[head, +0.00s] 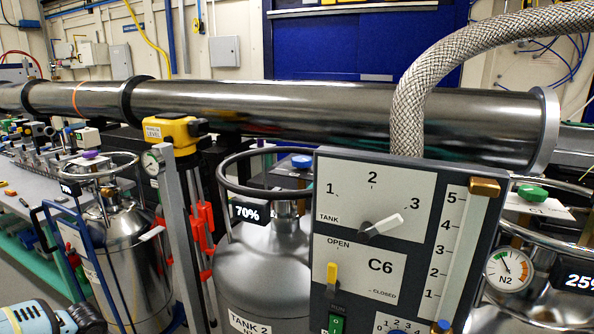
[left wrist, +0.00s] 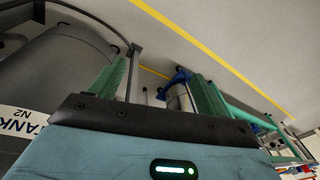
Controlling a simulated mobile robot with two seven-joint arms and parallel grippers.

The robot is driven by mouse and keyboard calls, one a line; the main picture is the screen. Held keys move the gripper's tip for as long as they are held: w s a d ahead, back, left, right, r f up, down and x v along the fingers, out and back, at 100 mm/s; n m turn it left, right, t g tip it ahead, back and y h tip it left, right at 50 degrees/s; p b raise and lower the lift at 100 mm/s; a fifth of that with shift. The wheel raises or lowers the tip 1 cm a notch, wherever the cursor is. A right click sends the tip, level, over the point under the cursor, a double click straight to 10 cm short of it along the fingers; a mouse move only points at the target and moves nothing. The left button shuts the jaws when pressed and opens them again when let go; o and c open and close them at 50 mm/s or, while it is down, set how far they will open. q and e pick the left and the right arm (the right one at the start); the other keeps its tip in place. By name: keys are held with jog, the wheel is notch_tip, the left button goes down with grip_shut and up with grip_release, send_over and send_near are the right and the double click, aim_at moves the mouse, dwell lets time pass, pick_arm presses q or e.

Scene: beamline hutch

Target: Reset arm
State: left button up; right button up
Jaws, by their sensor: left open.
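My left gripper (left wrist: 161,70) shows in the left wrist view with its two green fingers spread apart and nothing between them. Beyond the fingers are grey floor and a yellow floor line. A grey tank (left wrist: 65,65) with an N2 label stands at the left of that view, close beside the left finger; I cannot tell whether they touch. In the head view a light blue and black part of my arm shows at the bottom left corner, and no fingertips are visible there. My right gripper is in neither view.
A long steel pipe (head: 300,112) crosses behind. A bench (head: 35,190) is at left.

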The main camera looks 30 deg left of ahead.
pick_arm(q)
jog(key=s+d+f+m+t+h, duration=0.1)
jog(key=s+d+f, duration=0.25)
jog(key=d, duration=0.25)
jog(key=s+d+f+m+t+p, duration=0.1)
jog(key=s+d+f+m, duration=0.1)
jog(key=d+f, duration=0.35)
jog(key=s+d+f+m+t+h, duration=0.1)
jog(key=s+d+f, duration=0.2)
jog(key=d, duration=0.5)
jog(key=w+d+r+m+t+h, duration=0.1)
jog(key=d+r+t, duration=0.1)
jog(key=d, duration=1)
jog(key=w+d+r+m+t+h+p, duration=0.1)
jog(key=d+r+m+t, duration=0.1)
jog(key=d, duration=1.1)
jog(key=shift+r+t, duration=0.6)
jog(key=shift+r, duration=0.2)
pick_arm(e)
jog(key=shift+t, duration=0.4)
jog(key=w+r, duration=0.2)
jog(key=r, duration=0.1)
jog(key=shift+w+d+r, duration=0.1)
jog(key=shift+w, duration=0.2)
